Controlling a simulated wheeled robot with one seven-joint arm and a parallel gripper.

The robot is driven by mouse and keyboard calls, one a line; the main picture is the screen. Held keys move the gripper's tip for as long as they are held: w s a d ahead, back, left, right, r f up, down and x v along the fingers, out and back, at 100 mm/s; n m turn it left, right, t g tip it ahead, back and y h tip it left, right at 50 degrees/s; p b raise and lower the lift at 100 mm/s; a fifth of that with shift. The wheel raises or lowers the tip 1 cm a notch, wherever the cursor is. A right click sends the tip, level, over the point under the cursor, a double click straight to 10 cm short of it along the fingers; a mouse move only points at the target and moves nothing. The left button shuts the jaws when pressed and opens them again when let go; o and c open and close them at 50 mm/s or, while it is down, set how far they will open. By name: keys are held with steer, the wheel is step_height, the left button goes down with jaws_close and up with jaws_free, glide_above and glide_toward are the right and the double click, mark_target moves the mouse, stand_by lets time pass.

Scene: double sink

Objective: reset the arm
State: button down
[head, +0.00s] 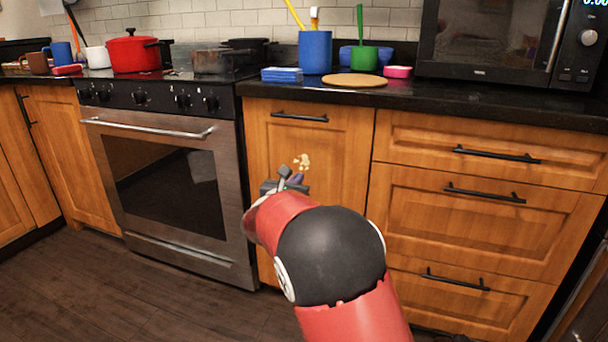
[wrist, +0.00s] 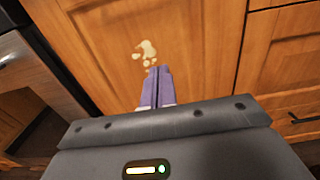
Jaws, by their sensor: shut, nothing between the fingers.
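My gripper (head: 292,178) is in front of the wooden cabinet door (head: 262,135) just right of the oven, below the counter. In the wrist view its two purple fingers (wrist: 159,72) are together, with nothing between them. They point toward the cabinet door, near a pale paw-shaped mark (wrist: 146,50) on the wood. The same mark shows in the head view just above the fingers. My red and black arm reaches up from the bottom of the head view and hides the lower part of the door.
The oven (head: 168,190) stands close on the left, with a bar handle sticking out. Drawers with black handles (head: 495,155) are on the right. The dark counter (head: 470,100) above holds a blue cup (head: 315,52), a round board (head: 354,80) and a microwave (head: 490,38). The floor at lower left is clear.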

steer(key=s+d+r+m+g+p, duration=0.1)
steer(key=s+d+m+g, duration=0.4)
steer(key=s+d+m, duration=0.6)
steer(key=s+d+r+m+g+p, duration=0.1)
steer(key=s+d+m+g, duration=0.55)
steer(key=s, duration=0.65)
steer(key=s+a+f+m+y, duration=0.2)
steer(key=s+m+y, duration=0.1)
steer(key=s+m, duration=0.4)
steer(key=s+a+f+m+y, duration=0.2)
steer(key=s+m+y, duration=0.2)
steer(key=s, duration=0.9)
steer(key=m, duration=0.3)
steer(key=shift+p, duration=0.35)
